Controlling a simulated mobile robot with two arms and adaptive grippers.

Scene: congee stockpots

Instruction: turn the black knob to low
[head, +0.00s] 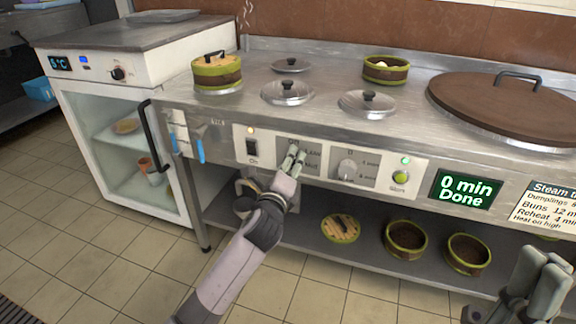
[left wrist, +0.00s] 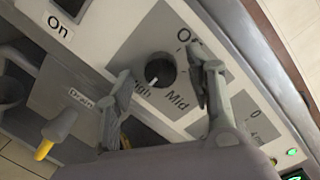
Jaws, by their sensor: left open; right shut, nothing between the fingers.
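The black knob (left wrist: 162,67) sits on a grey dial panel in the left wrist view, with a white pointer mark at its lower edge, on the side toward the "High" label. "Mid" is printed below it; a label starting with "O" above it is partly hidden by a finger. My left gripper (left wrist: 159,66) is open, with one finger on each side of the knob; I cannot tell whether they touch it. In the head view my left gripper (head: 293,158) covers the knob. My right gripper (head: 541,284) is shut and empty at the lower right, away from the panel.
An "On" switch (head: 252,148) is left of the dial. A pale timer knob (head: 347,168) and a green-lit button (head: 400,178) are to the right. A yellow-tipped drain lever (left wrist: 57,132) is near. Lids and steamer baskets stand on the counter (head: 330,120).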

